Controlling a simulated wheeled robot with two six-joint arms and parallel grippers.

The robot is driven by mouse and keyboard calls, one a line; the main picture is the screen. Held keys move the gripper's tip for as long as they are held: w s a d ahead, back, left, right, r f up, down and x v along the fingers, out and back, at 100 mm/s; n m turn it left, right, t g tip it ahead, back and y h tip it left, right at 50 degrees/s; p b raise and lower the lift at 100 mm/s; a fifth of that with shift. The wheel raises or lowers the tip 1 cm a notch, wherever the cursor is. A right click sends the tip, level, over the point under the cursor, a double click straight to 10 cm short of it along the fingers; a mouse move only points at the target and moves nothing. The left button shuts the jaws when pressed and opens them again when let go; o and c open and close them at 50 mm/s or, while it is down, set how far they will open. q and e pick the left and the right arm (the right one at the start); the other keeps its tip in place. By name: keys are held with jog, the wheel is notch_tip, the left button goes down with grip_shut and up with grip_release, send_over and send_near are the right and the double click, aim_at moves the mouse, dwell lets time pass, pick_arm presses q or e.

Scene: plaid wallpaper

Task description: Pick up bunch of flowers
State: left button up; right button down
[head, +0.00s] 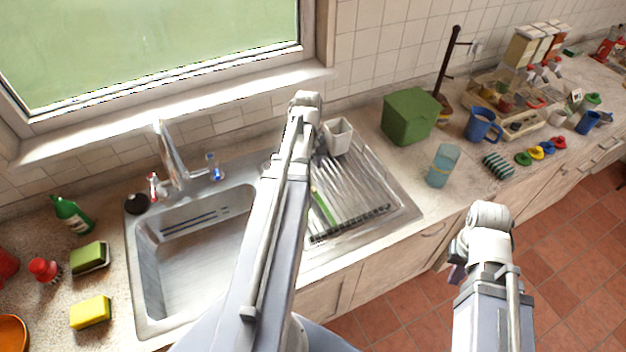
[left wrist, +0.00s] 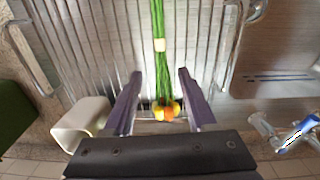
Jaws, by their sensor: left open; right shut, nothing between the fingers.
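The bunch of flowers lies on the ribbed drainboard (head: 352,180) of the sink. In the head view only part of its green stems (head: 323,205) shows beside my left arm. In the left wrist view, the green stems (left wrist: 158,20) have a pale band, and the orange and yellow heads (left wrist: 165,112) lie near the palm. My left gripper (left wrist: 160,75) is open, with one purple finger on each side of the bunch. I cannot tell how far above the board they are. My left arm hides that gripper in the head view. My right gripper (head: 457,272) is shut and empty, away at the right.
A white holder (head: 338,138) stands by the drainboard, close to my left gripper in the left wrist view (left wrist: 82,126). The sink basin (head: 195,270) is empty. A green box (head: 410,116), glass (head: 443,166) and blue mug (head: 482,124) stand right of the drainboard.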

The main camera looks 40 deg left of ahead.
aim_at(312, 187)
pick_arm(q)
jog(key=shift+d+f, duration=0.1)
jog(key=shift+f, duration=0.05)
jog(key=shift+w+d+f+b, duration=0.1)
jog(key=shift+f+b, duration=0.2)
jog(key=shift+b, duration=0.25)
jog(key=shift+f+b, duration=0.9)
jog(key=shift+f, duration=0.05)
jog(key=shift+r, duration=0.1)
jog(key=f+b, duration=0.5)
jog(key=shift+a+f, duration=0.15)
jog(key=shift+a, duration=0.1)
grip_shut()
